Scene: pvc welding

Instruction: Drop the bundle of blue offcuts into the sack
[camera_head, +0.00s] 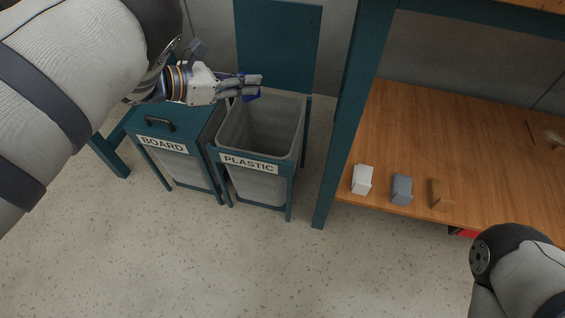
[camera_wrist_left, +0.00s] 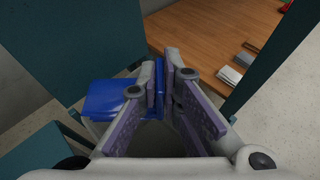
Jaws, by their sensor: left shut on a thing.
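The bundle of blue offcuts (camera_wrist_left: 112,98) is between the fingers of my left gripper (camera_wrist_left: 166,72) in the wrist view and sticks out to the left. In the head view only a little of the blue bundle (camera_head: 251,97) shows below my left gripper (camera_head: 258,84), which is shut on it. The sack (camera_head: 262,125) is the grey liner in the open bin frame labelled PLASTIC (camera_head: 249,163). My left gripper is above the sack's back left rim, with its fingers pointing right. My right gripper is out of view; part of that arm shows at lower right.
A shut bin labelled BOARD (camera_head: 165,146) stands left of the sack. A raised teal panel (camera_head: 279,45) is behind the sack. A teal post (camera_head: 345,120) and a wooden bench (camera_head: 455,140) with white (camera_head: 362,180), grey (camera_head: 402,189) and brown (camera_head: 438,194) blocks stand to the right.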

